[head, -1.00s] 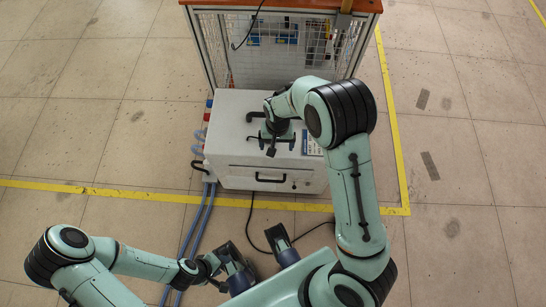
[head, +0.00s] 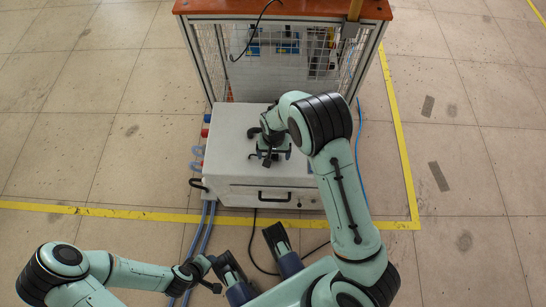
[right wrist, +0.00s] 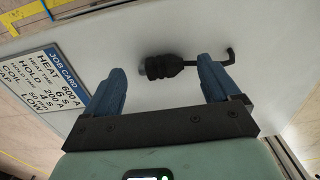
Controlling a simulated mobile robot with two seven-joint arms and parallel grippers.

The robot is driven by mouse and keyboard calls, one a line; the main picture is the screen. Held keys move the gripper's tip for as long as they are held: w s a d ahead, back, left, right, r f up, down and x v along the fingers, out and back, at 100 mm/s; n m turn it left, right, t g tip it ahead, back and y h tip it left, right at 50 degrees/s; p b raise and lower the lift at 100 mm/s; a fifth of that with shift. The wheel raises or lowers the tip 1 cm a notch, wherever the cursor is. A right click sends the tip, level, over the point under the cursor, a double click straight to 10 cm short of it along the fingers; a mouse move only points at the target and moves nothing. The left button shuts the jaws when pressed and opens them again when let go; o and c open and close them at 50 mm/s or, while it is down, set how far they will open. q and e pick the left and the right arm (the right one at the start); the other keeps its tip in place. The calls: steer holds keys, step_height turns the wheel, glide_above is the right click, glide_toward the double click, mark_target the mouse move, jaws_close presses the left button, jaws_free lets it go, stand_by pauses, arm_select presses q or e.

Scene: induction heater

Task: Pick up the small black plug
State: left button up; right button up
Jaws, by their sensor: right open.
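The small black plug (right wrist: 165,67) lies on the white top of a box in the right wrist view. It has a ribbed body and a thin hooked end pointing right. My right gripper (right wrist: 160,76) is open, with its blue fingers on either side of the plug in the picture. I cannot tell how far above the plug the fingers are. In the head view my right gripper (head: 268,153) is over the box top and largely covers the plug. My left gripper (head: 204,272) is low at the left, away from the box; its jaws are unclear.
The white box (head: 232,128) has a front handle and hoses at its left. A job card (right wrist: 52,80) lies on its top. A mesh-sided bench (head: 290,10) stands behind. A yellow floor line (head: 100,211) and a black cable lie in front.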

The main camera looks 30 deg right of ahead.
step_height(320, 180, down, 2)
steer(key=shift+f, duration=0.1)
steer(key=c, duration=1.1)
steer(key=shift+c, duration=0.2)
